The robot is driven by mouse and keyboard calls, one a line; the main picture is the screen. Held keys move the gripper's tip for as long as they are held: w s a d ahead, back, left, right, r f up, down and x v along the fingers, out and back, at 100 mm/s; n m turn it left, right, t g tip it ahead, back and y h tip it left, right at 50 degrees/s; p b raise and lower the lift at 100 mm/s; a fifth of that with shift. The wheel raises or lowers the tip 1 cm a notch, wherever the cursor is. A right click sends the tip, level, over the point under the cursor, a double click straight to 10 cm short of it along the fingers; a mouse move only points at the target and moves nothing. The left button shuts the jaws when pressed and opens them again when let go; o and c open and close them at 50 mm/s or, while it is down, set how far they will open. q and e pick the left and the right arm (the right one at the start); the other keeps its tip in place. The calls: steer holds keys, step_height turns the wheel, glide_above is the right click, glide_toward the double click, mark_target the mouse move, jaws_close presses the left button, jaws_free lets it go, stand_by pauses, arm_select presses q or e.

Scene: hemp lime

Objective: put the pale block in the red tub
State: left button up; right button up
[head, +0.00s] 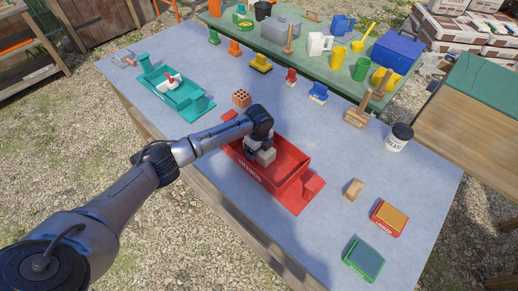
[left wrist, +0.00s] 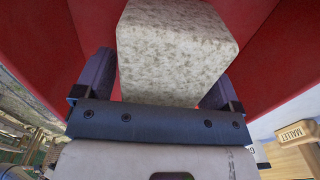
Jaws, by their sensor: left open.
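The pale block (head: 265,157) is a speckled, pale stone-like block. It is inside the red tub (head: 284,188), which has white lettering on its near wall. My left gripper (head: 256,147) reaches down into the tub at the block. In the left wrist view the pale block (left wrist: 175,50) sits between the two open fingers (left wrist: 158,82), with the red tub (left wrist: 270,50) around and behind it. Whether the block rests fully on the tub floor cannot be told. My right gripper is not in view.
Small boxes (head: 388,218) lie at the front right. A green shelf (head: 335,70) with tools runs behind.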

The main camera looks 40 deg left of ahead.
arm_select(q)
step_height(320, 180, up, 11)
steer(key=shift+p, duration=1.1)
steer(key=shift+r, duration=0.7)
stand_by(0.5)
